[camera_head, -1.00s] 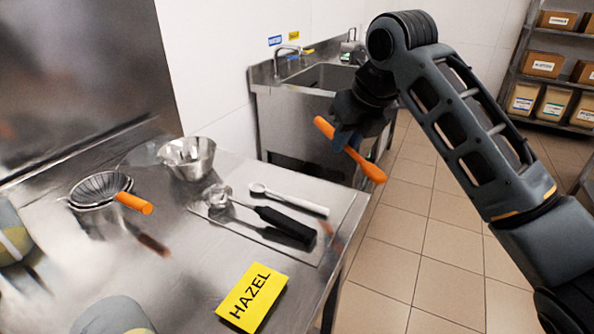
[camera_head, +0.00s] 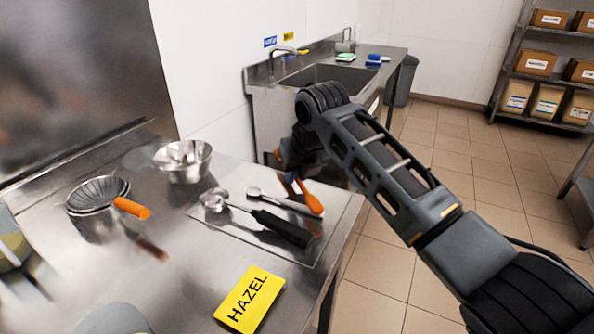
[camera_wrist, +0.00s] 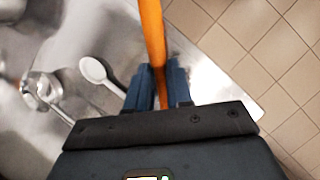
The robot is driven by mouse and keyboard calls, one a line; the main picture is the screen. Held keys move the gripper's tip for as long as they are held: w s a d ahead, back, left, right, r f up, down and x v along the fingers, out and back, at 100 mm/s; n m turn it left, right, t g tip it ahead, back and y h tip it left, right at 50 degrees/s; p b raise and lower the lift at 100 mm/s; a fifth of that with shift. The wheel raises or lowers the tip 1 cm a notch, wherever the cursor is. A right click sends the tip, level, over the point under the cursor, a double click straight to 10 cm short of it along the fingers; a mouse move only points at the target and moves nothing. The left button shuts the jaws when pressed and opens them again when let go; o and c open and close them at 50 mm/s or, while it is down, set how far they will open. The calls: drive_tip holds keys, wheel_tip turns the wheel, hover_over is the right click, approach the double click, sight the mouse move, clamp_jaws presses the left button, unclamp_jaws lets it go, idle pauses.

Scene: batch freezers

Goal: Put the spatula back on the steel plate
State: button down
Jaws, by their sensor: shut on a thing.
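The orange spatula (camera_head: 313,200) is held in my gripper (camera_head: 290,170) above the far right part of the steel plate; whether it touches the plate is unclear. In the wrist view the spatula (camera_wrist: 152,35) runs up from between the blue fingers of my gripper (camera_wrist: 160,82), which are shut on it. The steel plate (camera_head: 322,232) is a thin flat sheet on the counter's right side. On it lie a metal scoop with a black handle (camera_head: 282,228) and a pale spoon (camera_head: 262,194). My arm and gripper hide part of the plate's far edge.
A yellow HAZEL sign (camera_head: 248,298) lies in front. The counter drops to the tiled floor at right. A sink (camera_head: 335,78) stands beyond.

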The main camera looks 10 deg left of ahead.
drive_tip(key=shift+f+b, duration=0.3)
drive_tip(key=shift+f, duration=0.25)
drive_tip(key=c, duration=1)
unclamp_jaws()
drive_tip(key=shift+r, duration=0.25)
drive_tip(key=v, duration=1.2)
drive_tip(key=shift+r, duration=0.35)
